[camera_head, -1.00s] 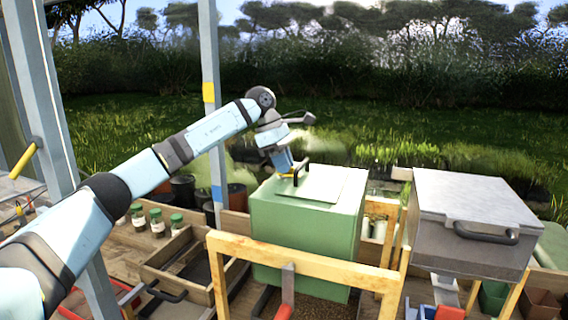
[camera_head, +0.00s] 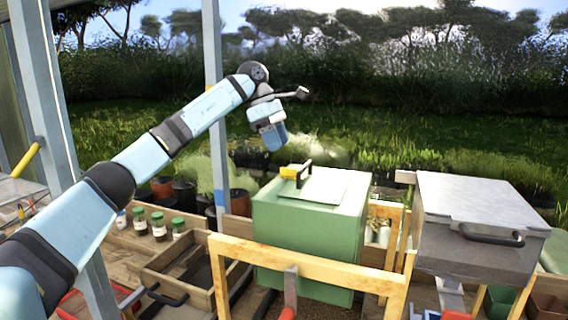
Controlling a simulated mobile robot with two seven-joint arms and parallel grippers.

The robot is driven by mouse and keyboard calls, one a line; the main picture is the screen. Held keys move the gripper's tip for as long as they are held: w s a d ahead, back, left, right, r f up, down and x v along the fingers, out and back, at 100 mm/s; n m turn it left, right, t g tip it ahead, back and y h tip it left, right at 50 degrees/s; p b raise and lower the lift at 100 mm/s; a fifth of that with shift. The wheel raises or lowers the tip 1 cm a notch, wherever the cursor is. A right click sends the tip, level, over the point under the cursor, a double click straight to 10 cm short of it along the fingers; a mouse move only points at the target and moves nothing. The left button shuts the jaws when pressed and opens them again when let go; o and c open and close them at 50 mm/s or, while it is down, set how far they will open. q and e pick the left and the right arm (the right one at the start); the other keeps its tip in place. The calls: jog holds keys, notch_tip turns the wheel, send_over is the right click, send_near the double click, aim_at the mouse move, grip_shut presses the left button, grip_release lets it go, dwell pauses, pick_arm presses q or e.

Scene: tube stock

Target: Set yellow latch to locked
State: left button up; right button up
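A small yellow block (camera_head: 289,172), which looks like the yellow latch, sits on the top of the green box (camera_head: 302,238), against a black handle (camera_head: 304,173). Whether it stands locked or unlocked I cannot tell. My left gripper (camera_head: 274,138) hangs above and slightly left of the yellow block, apart from it, with its light blue end pointing down. Its fingers are too small and blended to tell whether they are open. My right gripper is not in view.
A wooden frame (camera_head: 300,257) stands in front of the green box. A grey box with a black handle (camera_head: 480,215) stands to the right. Jars with green lids (camera_head: 158,225) and an open wooden tray (camera_head: 165,275) lie left. A grey post (camera_head: 213,60) rises behind my arm.

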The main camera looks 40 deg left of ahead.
pick_arm(q)
jog(key=v, duration=0.6)
jog(key=shift+r+b, duration=0.3)
jog(key=shift+r, duration=0.1)
jog(key=shift+a+f, duration=0.1)
jog(key=shift+a, duration=0.05)
